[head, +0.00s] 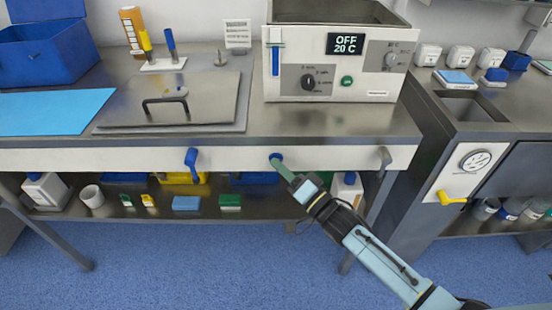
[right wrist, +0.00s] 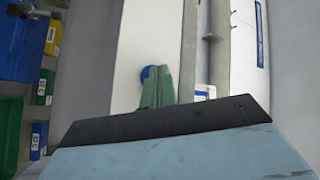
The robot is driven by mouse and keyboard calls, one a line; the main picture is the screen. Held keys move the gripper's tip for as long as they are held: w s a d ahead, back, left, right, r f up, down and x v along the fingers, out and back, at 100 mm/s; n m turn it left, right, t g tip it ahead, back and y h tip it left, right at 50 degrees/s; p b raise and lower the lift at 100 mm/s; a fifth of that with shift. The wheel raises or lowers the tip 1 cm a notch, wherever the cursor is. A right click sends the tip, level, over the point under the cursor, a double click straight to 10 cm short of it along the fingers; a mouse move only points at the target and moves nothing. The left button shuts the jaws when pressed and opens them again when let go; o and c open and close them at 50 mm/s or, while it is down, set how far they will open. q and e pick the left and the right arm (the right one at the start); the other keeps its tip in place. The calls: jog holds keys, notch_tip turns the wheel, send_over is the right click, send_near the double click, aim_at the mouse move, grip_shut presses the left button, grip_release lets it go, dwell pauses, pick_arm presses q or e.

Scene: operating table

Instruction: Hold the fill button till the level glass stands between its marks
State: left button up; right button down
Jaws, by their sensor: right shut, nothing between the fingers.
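The blue round fill button (head: 276,156) sits on the white front panel under the bench edge. My right gripper (head: 282,168) is shut and empty, with its green fingertips at the button, overlapping its lower part. In the right wrist view the shut fingers (right wrist: 158,90) cover part of the blue button (right wrist: 146,73); I cannot tell if it is pressed in. The level glass (head: 275,60) is a narrow upright tube on the left of the white bath's front, with blue in it. Its marks are too small to read against the level. My left gripper is out of view.
The white bath (head: 370,80) shows "OFF 20 C". A flat steel lid (head: 130,108) lies left on the bench.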

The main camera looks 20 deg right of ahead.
jog(key=shift+s, duration=0.1)
jog(key=shift+s+a+p, duration=0.2)
jog(key=shift+s+p, duration=0.3)
jog(key=shift+s, duration=0.15)
jog(key=s+p, duration=0.1)
jog(key=s, duration=0.1)
jog(key=s+a+p, duration=0.1)
jog(key=s, duration=0.1)
jog(key=shift+s+a+p, duration=0.2)
jog(key=shift+s+p, duration=0.1)
jog(key=shift+s, duration=0.1)
